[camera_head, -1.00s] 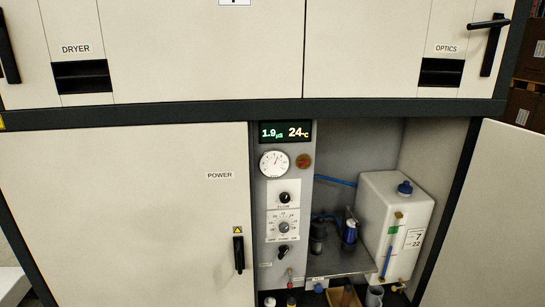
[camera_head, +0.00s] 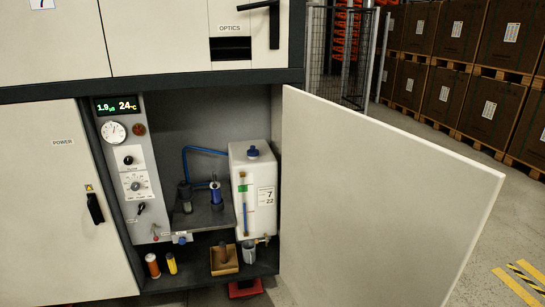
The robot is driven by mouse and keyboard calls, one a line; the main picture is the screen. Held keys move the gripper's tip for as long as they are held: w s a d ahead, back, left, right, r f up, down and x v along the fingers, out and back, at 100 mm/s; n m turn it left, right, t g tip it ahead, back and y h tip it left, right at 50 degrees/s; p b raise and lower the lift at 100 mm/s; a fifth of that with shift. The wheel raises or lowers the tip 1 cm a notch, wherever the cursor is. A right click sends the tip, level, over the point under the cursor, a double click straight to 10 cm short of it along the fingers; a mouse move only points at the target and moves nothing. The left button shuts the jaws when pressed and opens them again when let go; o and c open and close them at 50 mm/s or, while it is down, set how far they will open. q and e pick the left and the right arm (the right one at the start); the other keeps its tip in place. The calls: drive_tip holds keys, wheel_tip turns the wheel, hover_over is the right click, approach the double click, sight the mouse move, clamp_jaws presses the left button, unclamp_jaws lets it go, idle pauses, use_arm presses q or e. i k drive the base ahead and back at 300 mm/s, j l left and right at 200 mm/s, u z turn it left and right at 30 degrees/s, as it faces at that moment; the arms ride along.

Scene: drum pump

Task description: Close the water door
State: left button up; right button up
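The water door (camera_head: 375,190) is a large pale panel at the right of the open compartment. It is hinged at the compartment's right edge and stands wide open, swung out towards me. Inside the compartment are a white water tank (camera_head: 252,195) with a blue cap and a pump (camera_head: 215,192) with blue hoses on a grey shelf. No handle shows on the side of the door that faces me. Neither of my grippers is in view.
The closed POWER door (camera_head: 60,200) is at the left, beside a control panel (camera_head: 132,175) with a gauge and knobs. Small bottles and a cardboard box (camera_head: 224,260) sit on the compartment floor. Stacked brown boxes (camera_head: 465,75) and a wire cage stand behind at the right.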

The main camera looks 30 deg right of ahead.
sight(374, 212)
drive_tip(key=k+l, duration=0.1)
drive_tip(key=l, duration=0.3)
drive_tip(key=k+l, duration=0.1)
drive_tip(key=l, duration=0.25)
drive_tip(key=k+l+u, duration=0.1)
drive_tip(key=l, duration=0.3)
drive_tip(key=k+l, duration=0.15)
drive_tip(key=l, duration=0.2)
drive_tip(key=k+l, duration=0.1)
drive_tip(key=l, duration=0.25)
drive_tip(key=k+l+u, duration=0.1)
drive_tip(key=l, duration=0.3)
drive_tip(key=k+l, duration=0.15)
drive_tip(key=l, duration=0.7)
drive_tip(key=k+l, duration=0.1)
drive_tip(key=l, duration=0.35)
